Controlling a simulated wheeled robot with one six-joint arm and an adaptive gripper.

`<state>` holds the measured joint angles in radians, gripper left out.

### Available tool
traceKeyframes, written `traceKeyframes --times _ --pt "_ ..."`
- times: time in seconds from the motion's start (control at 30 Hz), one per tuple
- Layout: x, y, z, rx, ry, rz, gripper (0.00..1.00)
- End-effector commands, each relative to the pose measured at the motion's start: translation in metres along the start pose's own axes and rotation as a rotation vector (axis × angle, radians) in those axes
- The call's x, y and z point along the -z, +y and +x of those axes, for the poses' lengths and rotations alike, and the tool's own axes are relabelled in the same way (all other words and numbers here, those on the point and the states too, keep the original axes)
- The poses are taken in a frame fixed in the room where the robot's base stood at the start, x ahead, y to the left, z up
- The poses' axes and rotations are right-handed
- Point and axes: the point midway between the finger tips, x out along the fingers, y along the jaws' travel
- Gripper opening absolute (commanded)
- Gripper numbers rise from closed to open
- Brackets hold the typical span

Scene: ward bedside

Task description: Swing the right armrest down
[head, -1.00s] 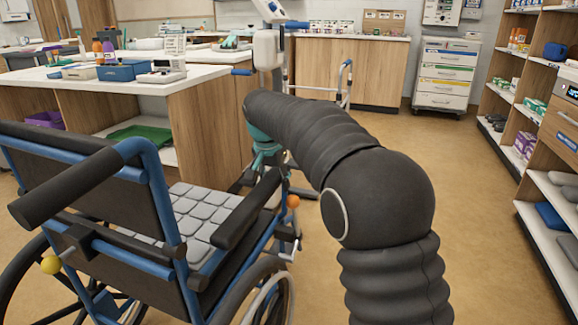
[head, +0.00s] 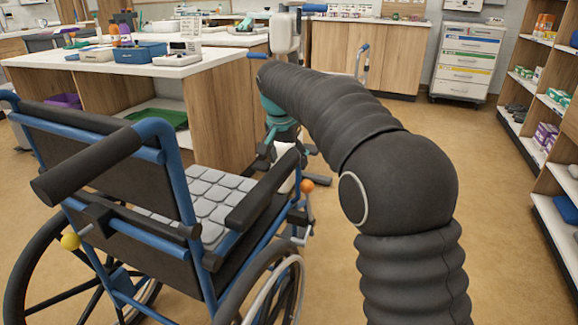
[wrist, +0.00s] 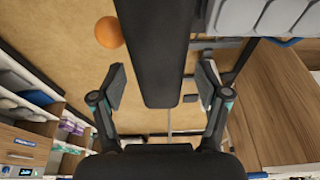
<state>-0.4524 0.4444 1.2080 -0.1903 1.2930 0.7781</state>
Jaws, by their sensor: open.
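A wheelchair with a blue frame (head: 178,185) and a grey quilted seat (head: 210,200) stands at the lower left in the head view, seen from behind. Its right armrest (head: 262,192) is a long black pad along the near side of the seat, running away from me; its exact tilt is hard to tell. My gripper (head: 288,158) is at the far end of this armrest. In the wrist view, the black armrest (wrist: 153,45) reaches down between the two fingers of my open gripper (wrist: 160,82). Gaps show on both sides, and neither finger visibly touches it.
An orange ball (head: 307,186) sits beside the armrest front, also in the wrist view (wrist: 108,32). A yellow ball (head: 70,241) is at the chair's rear. A wooden counter (head: 215,110) stands beyond the chair, shelves (head: 545,110) at right. Floor between is clear.

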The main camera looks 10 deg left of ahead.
Motion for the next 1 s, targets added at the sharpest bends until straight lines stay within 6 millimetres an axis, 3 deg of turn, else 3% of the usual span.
traceKeyframes --times 0.2,0.43,1.0 --pt "0.001 -0.001 -0.045 0.002 0.002 0.000 0.75" --pt "0.000 -0.001 -0.078 0.001 0.001 0.000 0.75" --pt "0.000 0.005 -0.090 0.001 0.000 -0.002 0.75"
